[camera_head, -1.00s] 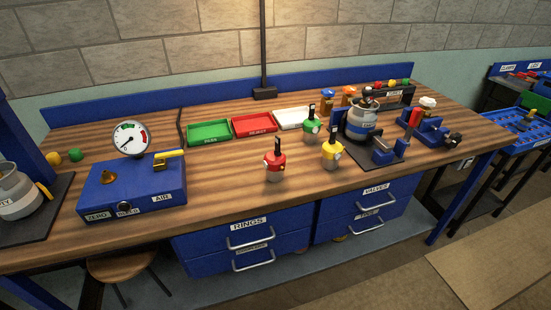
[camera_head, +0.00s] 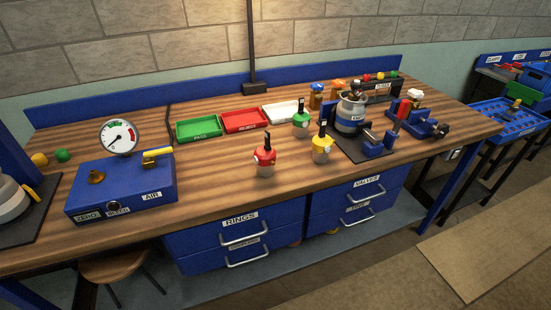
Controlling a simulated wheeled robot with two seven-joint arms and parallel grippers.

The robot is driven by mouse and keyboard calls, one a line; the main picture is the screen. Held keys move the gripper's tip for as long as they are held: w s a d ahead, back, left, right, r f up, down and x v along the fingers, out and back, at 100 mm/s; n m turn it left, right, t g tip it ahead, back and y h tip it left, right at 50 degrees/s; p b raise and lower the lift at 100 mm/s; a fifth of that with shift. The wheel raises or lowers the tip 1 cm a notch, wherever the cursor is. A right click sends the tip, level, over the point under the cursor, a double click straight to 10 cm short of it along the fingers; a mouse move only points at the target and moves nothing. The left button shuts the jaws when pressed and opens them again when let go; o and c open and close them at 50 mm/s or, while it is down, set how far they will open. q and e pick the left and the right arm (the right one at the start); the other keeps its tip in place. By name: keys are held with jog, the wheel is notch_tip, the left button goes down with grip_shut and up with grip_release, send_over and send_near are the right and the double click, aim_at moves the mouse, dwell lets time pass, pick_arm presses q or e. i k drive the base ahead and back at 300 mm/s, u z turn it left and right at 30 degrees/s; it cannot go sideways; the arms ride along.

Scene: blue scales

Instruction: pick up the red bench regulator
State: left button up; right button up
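The red bench regulator (camera_head: 264,157) stands upright on the wooden bench (camera_head: 217,185), near its front edge and left of the yellow regulator (camera_head: 321,149). It has a red top, a dark stem and a pale metal lower part. A similar green regulator (camera_head: 301,121) stands farther back to the right. Nothing touches the red one. Neither of my grippers shows in the head view.
A blue test box with a gauge (camera_head: 120,138) sits at the left. Green (camera_head: 199,128), red (camera_head: 245,121) and white (camera_head: 284,111) trays lie behind the regulators. A clamp stand with a canister (camera_head: 350,114) is at right.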

aim_at(264, 157)
jog(key=z, duration=1.85)
jog(key=i, duration=2.8)
jog(key=u, duration=3.45)
jog(key=i, duration=0.5)
jog(key=u, duration=0.1)
